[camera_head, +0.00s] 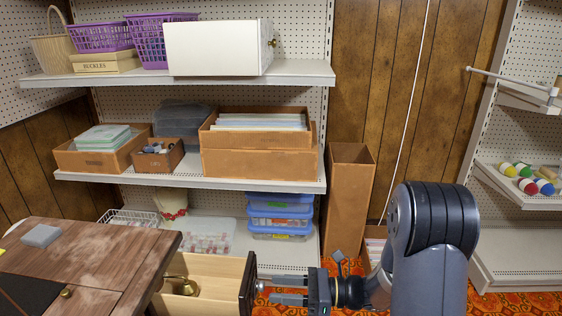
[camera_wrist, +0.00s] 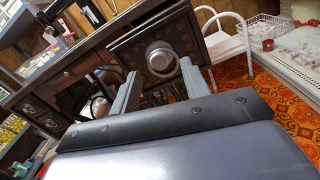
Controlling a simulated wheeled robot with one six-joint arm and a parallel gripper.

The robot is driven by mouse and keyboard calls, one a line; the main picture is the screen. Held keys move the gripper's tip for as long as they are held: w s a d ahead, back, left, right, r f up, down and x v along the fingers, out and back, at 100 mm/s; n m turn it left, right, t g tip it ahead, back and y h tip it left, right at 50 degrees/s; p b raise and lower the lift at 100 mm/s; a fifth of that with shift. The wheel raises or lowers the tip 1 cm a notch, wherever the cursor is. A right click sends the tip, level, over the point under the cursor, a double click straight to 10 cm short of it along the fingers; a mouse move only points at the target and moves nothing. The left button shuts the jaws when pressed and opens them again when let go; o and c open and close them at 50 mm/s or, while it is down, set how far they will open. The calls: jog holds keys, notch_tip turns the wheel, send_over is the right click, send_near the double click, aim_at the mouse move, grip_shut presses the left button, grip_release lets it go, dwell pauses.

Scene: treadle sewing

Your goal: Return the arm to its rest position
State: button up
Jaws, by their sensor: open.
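My gripper (camera_head: 274,290) is at the bottom of the head view, pointing left at the dark front of an open wooden drawer (camera_head: 222,270). Its two grey fingers are apart. In the wrist view my gripper (camera_wrist: 160,82) has one finger on each side of the drawer's round metal knob (camera_wrist: 162,58). The knob shows between the fingertips; I cannot tell whether a finger touches it. A brass object (camera_head: 181,286) lies inside the drawer. My arm comes in from the lower right of the head view.
The worn wooden sewing table (camera_head: 100,255) stands at the left with a grey block (camera_head: 41,236) on top. Shelves (camera_head: 200,184) with boxes and baskets stand behind. A tall cardboard box (camera_head: 348,200) stands near my arm. Patterned orange carpet (camera_head: 515,303) covers the floor.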

jog(key=shift+w+a, duration=0.15)
jog(key=shift+a, duration=1.4)
